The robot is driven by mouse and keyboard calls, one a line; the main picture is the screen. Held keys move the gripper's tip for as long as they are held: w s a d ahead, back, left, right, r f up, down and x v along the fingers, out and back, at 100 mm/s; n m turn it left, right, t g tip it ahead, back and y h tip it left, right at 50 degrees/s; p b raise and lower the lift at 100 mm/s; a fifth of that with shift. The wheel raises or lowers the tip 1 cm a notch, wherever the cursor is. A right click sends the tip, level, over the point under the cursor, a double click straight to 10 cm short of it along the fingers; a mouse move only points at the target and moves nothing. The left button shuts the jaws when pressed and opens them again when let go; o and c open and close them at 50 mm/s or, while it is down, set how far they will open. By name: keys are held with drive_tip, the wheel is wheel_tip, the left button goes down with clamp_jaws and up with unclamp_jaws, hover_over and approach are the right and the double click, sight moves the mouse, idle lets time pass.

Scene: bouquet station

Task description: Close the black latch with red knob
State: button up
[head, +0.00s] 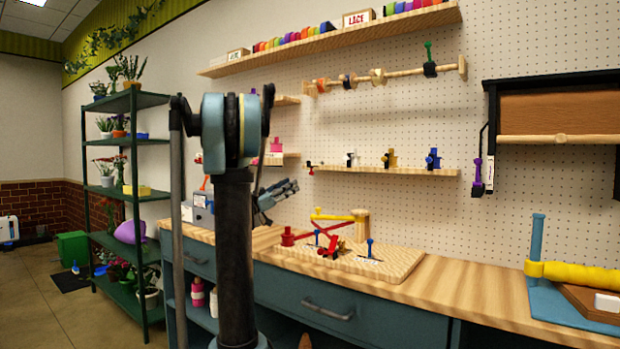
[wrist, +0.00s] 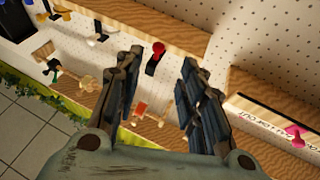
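A small black latch with a red knob (head: 310,167) sits at the left end of the small wooden wall shelf in the head view. In the wrist view, a red knob on a dark base (wrist: 155,58) shows in the gap between my fingers, beyond their tips; it looks like the same latch. My gripper (head: 285,188) is in front of the pegboard, left of and a little below that latch. In the wrist view, my gripper (wrist: 162,58) has its fingers spread with nothing between them. The latch's exact position is too small to make out.
The small shelf (head: 380,171) also holds white-and-black, yellow and blue latches. A wooden board (head: 400,262) with coloured fixtures lies on the workbench (head: 460,290) below. A rod holder (head: 400,73) with spools hangs above. A green plant rack (head: 135,215) stands left.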

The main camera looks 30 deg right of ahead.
sight(311, 174)
drive_tip(key=x, duration=1.2)
drive_tip(key=shift+d, duration=0.1)
drive_tip(key=shift+c, duration=0.5)
